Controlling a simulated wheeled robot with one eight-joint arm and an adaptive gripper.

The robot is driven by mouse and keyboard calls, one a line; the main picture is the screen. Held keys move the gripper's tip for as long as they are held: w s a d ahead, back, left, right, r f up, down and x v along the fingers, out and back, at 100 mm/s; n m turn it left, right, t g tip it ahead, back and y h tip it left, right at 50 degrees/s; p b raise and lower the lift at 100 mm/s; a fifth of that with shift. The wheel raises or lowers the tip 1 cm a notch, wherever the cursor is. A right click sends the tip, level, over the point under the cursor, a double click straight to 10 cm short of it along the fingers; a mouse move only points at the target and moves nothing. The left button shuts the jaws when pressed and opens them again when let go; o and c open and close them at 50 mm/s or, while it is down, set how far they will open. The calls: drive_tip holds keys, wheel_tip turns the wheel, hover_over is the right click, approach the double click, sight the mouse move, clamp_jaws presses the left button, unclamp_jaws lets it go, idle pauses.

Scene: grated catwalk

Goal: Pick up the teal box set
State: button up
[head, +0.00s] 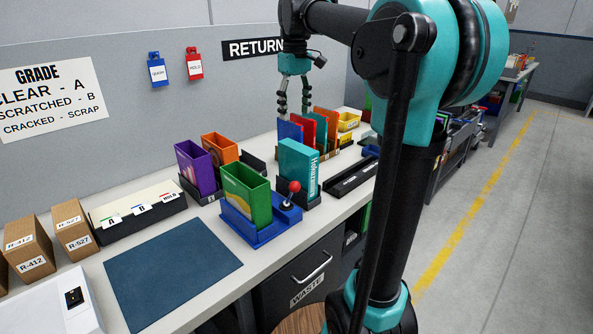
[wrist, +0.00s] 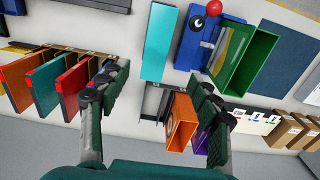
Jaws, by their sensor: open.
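The teal box set (head: 299,168) stands upright in a black holder on the bench in the head view, with white lettering down its spine. In the wrist view its teal top (wrist: 160,42) shows beyond my fingertips, roughly centred between them. My gripper (head: 294,106) points down on the wall side of the box set, above a row of coloured cases.
A blue stand with a green case (head: 246,196) and a red-knobbed lever (head: 293,187) sits beside the box set. Purple (head: 195,168) and orange (head: 220,149) cases stand to the left. Red, blue and teal cases (wrist: 60,85) stand near my left finger in the wrist view.

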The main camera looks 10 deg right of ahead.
sight(295, 146)
wheel_tip(295, 146, down, 11)
drive_tip(key=shift+f, duration=0.1)
drive_tip(key=shift+d+f, duration=0.2)
drive_tip(key=shift+f, duration=1.15)
drive_tip(key=shift+d+f, duration=0.2)
drive_tip(key=shift+f, duration=1.15)
clamp_jaws()
